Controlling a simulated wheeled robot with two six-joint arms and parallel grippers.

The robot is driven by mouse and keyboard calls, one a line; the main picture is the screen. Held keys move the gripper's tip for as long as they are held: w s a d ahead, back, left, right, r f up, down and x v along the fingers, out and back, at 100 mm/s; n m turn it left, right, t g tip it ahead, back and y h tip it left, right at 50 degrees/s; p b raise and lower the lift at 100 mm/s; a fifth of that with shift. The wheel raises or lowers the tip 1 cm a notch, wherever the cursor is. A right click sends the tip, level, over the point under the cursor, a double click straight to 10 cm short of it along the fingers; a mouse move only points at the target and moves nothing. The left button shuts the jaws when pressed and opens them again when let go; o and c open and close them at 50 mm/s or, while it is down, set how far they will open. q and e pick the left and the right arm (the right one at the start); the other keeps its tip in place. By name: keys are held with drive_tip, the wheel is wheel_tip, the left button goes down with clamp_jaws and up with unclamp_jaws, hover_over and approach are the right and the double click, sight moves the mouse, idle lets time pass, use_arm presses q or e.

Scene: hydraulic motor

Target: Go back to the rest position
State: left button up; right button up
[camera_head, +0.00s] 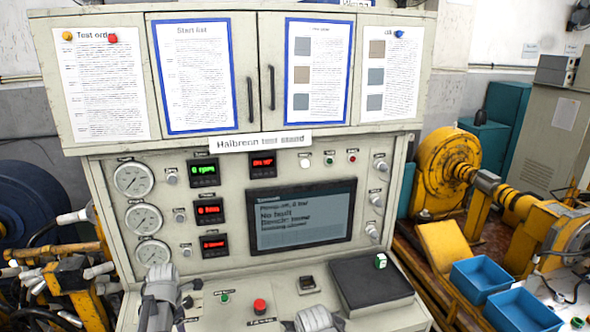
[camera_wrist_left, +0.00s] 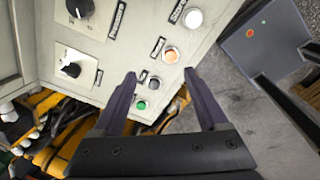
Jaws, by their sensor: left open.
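My left gripper (camera_wrist_left: 160,78) is open and empty in the left wrist view. Its two dark fingers stand apart in front of a light panel, with a column of small buttons showing between and above them. I cannot tell whether the fingers touch the panel. In the head view a grey part of my left arm (camera_head: 160,296) stands at the lower left of the test stand (camera_head: 118,255). Another grey part of mine (camera_head: 315,320) shows at the bottom edge, with no fingers visible there.
The stand carries gauges (camera_head: 134,179), a screen (camera_head: 301,219), a red button (camera_head: 260,305) and a black pad (camera_head: 369,284). Blue bins (camera_head: 481,279) and yellow machinery (camera_head: 441,165) stand at the right. Yellow parts and hoses (camera_head: 62,280) crowd the left.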

use_arm(q)
drive_tip(key=s+d+f+m+b, duration=0.3)
drive_tip(key=s+d+m, duration=0.2)
drive_tip(key=d+m, duration=0.4)
drive_tip(key=s+d+f+m+g+b, duration=0.1)
drive_tip(key=s+d+f+m+b, duration=0.3)
drive_tip(key=d+m, duration=0.5)
drive_tip(key=s+d+f+m+b, duration=0.3)
drive_tip(key=s+d+m, duration=0.3)
drive_tip(key=d+m, duration=0.3)
drive_tip(key=f+m, duration=0.1)
drive_tip(key=m, duration=0.3)
drive_tip(key=shift+s+d+g+b, duration=0.15)
drive_tip(key=shift+g+b, duration=0.15)
drive_tip(key=shift+b, duration=0.1)
